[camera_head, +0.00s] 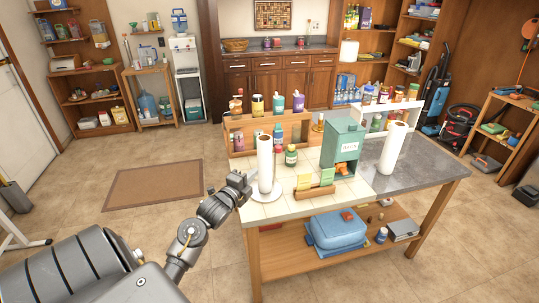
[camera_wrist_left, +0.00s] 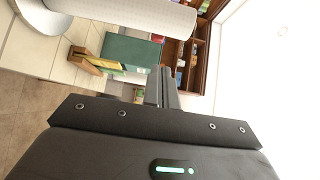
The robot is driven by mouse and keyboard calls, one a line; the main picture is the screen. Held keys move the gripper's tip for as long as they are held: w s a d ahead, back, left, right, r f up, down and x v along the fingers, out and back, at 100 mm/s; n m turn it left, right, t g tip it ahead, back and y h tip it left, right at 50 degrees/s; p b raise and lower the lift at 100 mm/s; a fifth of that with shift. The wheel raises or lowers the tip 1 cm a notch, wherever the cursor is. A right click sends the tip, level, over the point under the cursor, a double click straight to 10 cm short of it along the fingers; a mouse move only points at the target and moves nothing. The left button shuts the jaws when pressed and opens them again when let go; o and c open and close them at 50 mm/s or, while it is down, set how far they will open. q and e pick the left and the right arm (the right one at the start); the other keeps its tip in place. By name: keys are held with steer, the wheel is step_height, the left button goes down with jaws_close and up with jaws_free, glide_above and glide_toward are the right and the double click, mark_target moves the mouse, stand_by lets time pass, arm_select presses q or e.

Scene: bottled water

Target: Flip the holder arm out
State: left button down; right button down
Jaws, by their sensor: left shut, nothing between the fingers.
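A white paper towel roll (camera_head: 265,163) stands upright on a round white base (camera_head: 270,194) at the table's front left corner. In the left wrist view the roll (camera_wrist_left: 150,12) lies across the top, with part of its base (camera_wrist_left: 42,14) at the upper left. I cannot make out a separate holder arm in either view. My left gripper (camera_head: 246,180) is just left of the roll, at about the height of its lower half. Its fingers (camera_wrist_left: 161,88) are shut and empty. I cannot tell whether they touch the roll. My right gripper is not in view.
A green box (camera_head: 343,146) and a wooden card tray (camera_head: 315,191) stand right of the roll. A second paper towel roll (camera_head: 393,148) is farther right. A wooden rack (camera_head: 239,140) with bottles is behind. The floor left of the table is open, with a brown mat (camera_head: 155,186).

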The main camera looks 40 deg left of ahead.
arm_select(q)
steer(key=p, duration=0.4)
glide_toward(276, 150)
steer(key=w, duration=0.5)
steer(key=shift+w+a+r, duration=0.1)
steer(key=shift+w+a, duration=0.2)
steer(key=shift+a, duration=0.1)
steer(key=shift+w+a+p, duration=0.1)
steer(key=shift+w+p, duration=0.2)
steer(key=shift+w, duration=0.35)
steer(key=shift+a, duration=0.1)
